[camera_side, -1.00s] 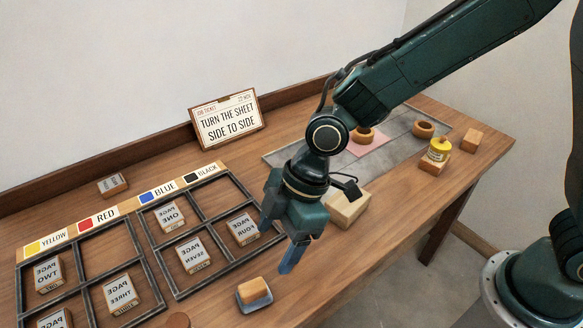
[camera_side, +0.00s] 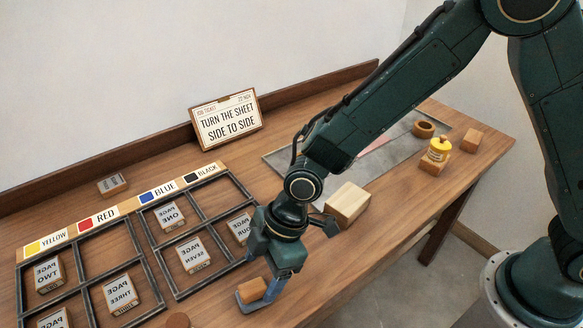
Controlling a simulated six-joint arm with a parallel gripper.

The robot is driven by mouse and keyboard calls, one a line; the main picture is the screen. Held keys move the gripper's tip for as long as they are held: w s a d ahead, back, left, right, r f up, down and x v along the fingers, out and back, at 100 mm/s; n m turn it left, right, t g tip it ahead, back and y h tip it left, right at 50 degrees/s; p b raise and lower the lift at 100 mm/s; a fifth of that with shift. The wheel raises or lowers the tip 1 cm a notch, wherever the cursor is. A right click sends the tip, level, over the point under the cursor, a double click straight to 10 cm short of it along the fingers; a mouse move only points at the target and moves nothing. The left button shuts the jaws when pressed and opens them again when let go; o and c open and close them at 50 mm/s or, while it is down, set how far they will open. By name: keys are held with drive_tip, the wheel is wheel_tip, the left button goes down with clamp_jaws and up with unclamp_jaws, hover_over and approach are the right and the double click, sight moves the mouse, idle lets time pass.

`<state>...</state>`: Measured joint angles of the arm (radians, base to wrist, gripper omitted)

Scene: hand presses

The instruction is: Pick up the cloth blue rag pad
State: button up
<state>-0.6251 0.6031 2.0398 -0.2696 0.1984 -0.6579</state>
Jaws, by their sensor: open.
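The blue rag pad (camera_side: 246,303) lies near the front edge of the table, with a wooden block handle (camera_side: 252,289) on its top. My gripper (camera_side: 261,285) points down right at the pad, its fingers apart. One blue-grey finger shows on the right side of the handle and the other reaches down behind it. The pad still appears to rest on the table. Whether the fingers touch the handle cannot be told.
Framed compartments (camera_side: 150,237) with page blocks lie to the left. A job ticket sign (camera_side: 227,120) stands at the back.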

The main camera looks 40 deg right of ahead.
sight(253, 286)
drive_tip(key=shift+a+f, duration=0.2)
drive_tip(key=shift+f, duration=0.2)
drive_tip(key=shift+x, duration=2.55)
drive_tip(key=shift+w, duration=0.15)
drive_tip(key=c, duration=1.1)
